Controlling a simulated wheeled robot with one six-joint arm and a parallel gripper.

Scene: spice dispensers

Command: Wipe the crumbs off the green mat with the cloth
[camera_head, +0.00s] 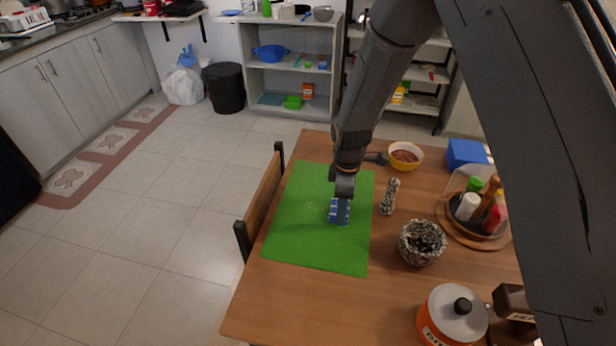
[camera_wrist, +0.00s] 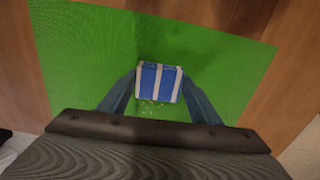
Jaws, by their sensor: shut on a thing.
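The green mat (camera_head: 335,255) lies flat on the wooden table; it also fills much of the wrist view (camera_wrist: 90,50). The blue and white striped cloth (camera_head: 339,212) is a small folded block near the mat's middle. My gripper (camera_head: 341,198) is over the mat and shut on the cloth, which shows between the fingertips in the wrist view (camera_wrist: 160,82). Light crumbs (camera_head: 314,207) lie on the mat left of the cloth in the head view. In the wrist view crumbs (camera_wrist: 152,105) show just below the cloth, between the fingers.
Right of the mat stand a pepper mill (camera_head: 389,196), a mottled bowl (camera_head: 422,243), a yellow bowl (camera_head: 405,156), a round caddy of bottles (camera_head: 479,212) and an orange pot (camera_head: 451,316). A chair (camera_head: 262,201) stands at the table's left edge. The mat's front part is clear.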

